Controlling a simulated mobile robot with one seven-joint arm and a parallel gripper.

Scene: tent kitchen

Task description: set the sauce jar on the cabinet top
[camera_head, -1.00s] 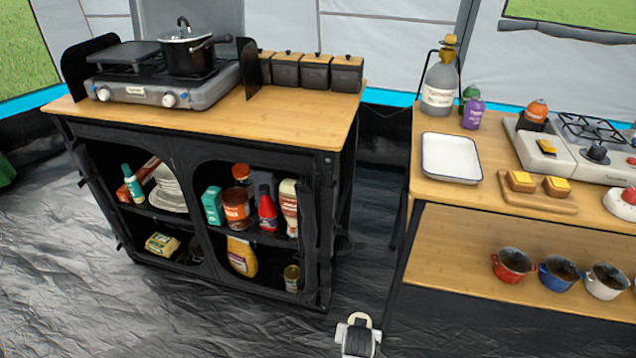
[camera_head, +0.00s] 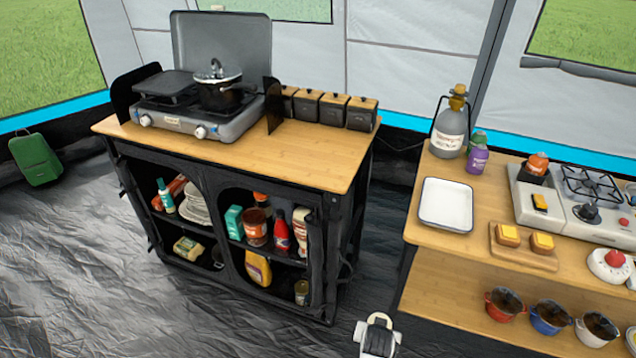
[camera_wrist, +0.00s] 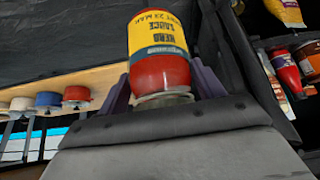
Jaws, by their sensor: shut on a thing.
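The sauce jar (camera_wrist: 160,70) is red with a yellow and dark label reading "HERB SAUCE", and appears upside down in the wrist view. My gripper (camera_wrist: 164,90) is shut on it, with one finger on each side. The held jar cannot be made out in the head view. The cabinet top (camera_head: 300,155) is a wooden surface on a black cabinet at the left; its front and right part is bare.
A stove (camera_head: 190,125) with a black pot (camera_head: 220,95) stands on the cabinet top's left. Several dark canisters (camera_head: 333,108) line its back right. The open cabinet shelves hold bottles and plates. A wooden table (camera_head: 425,240) with a white tray (camera_head: 446,204) stands to the right.

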